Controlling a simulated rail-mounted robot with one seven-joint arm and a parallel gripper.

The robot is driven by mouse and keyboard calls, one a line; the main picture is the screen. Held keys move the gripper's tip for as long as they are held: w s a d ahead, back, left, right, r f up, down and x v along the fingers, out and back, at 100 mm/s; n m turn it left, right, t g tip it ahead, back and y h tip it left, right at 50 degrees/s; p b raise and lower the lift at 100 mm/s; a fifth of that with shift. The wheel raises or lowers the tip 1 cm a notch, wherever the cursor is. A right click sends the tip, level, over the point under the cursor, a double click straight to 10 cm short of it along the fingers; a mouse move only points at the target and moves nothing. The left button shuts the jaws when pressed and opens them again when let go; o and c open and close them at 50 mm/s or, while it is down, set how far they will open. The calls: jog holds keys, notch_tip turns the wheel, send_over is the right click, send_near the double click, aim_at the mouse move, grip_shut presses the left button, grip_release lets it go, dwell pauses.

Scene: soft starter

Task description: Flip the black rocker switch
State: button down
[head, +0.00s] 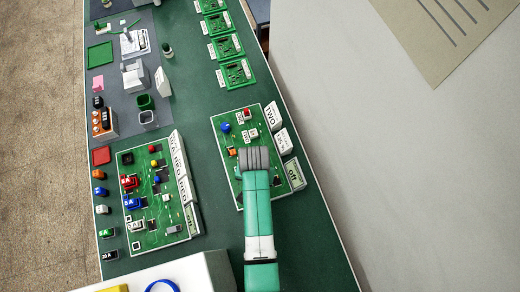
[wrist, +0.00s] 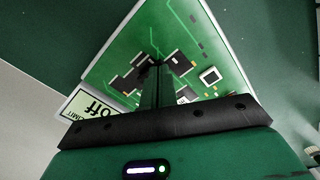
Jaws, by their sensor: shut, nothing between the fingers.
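The green circuit board (head: 225,130) on the right of the bench lies under my arm. In the wrist view the same board (wrist: 185,30) fills the upper middle, with black parts on both sides of my fingers. One dark part (wrist: 128,82) is left of the fingertips and another (wrist: 182,63) is right of them; I cannot tell which is the rocker switch. My gripper (wrist: 157,68) is shut and empty, its tips over or at these parts; contact is unclear. In the head view my arm hides the lower board. A label reading "off" (wrist: 91,108) stands at the board's edge.
White label blocks reading "TWO" (head: 271,114) and "off" (head: 294,173) line the board's right side. A second board (head: 131,158) with colored parts lies left. Green bench (head: 200,110) is clear between the boards. A pale wall (head: 370,150) rises right of the bench.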

jog(key=shift+f, duration=0.15)
notch_tip(320, 180, up, 7)
jog(key=p, duration=0.7)
dwell(0.5)
